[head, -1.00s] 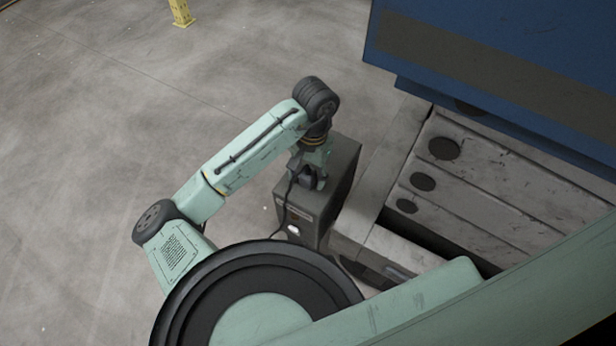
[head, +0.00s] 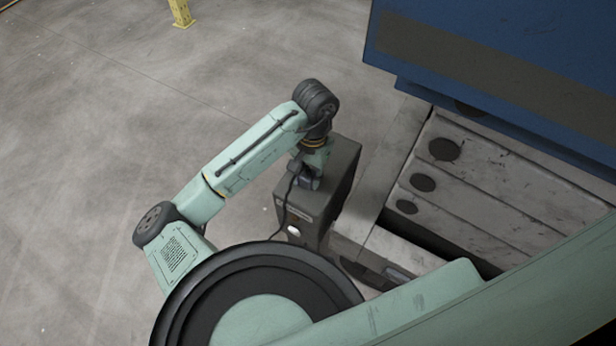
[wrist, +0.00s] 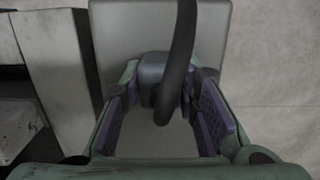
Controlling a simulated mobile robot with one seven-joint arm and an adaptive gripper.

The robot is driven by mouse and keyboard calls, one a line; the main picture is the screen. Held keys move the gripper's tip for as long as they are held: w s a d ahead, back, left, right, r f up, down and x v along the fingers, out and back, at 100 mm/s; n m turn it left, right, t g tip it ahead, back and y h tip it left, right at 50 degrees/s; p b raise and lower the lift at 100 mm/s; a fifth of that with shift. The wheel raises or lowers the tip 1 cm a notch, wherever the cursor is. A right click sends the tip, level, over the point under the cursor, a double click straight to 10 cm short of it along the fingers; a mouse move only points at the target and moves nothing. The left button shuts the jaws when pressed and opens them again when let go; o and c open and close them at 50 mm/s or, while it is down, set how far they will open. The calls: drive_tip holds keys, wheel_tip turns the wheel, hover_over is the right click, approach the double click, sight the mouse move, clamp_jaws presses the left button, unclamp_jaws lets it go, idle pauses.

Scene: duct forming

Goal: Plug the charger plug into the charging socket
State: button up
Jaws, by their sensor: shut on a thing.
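The charger plug (head: 304,182) is a dark block with a black cable, low at the top of a dark grey box (head: 345,165). In the wrist view the plug (wrist: 152,68) sits between the fingertips of my gripper (wrist: 166,78), with purple pads on the fingers. The cable rises from it towards the camera. My gripper (head: 312,176) is shut on the plug and points down at the box top. The charging socket is not visible; plug and gripper cover that part of the box. Whether the plug touches or enters anything cannot be told.
The box front has a white round spot (head: 293,230), and the cable hangs down in front of it. Right of the box stands a grey slatted structure (head: 480,165) under a blue body (head: 500,60). Open concrete floor (head: 110,110) lies to the left.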

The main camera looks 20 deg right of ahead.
sight(307, 175)
drive_tip(key=shift+c, duration=0.8)
drive_tip(key=shift+r, duration=0.15)
drive_tip(key=shift+r, duration=0.6)
wheel_tip(307, 175, up, 2)
drive_tip(key=shift+r+p, duration=0.2)
drive_tip(key=shift+p, duration=0.15)
drive_tip(key=s+d+r, duration=0.1)
drive_tip(key=s+d, duration=0.1)
drive_tip(key=s, duration=1.4)
drive_tip(key=shift+d, duration=0.25)
drive_tip(key=shift+w, duration=0.15)
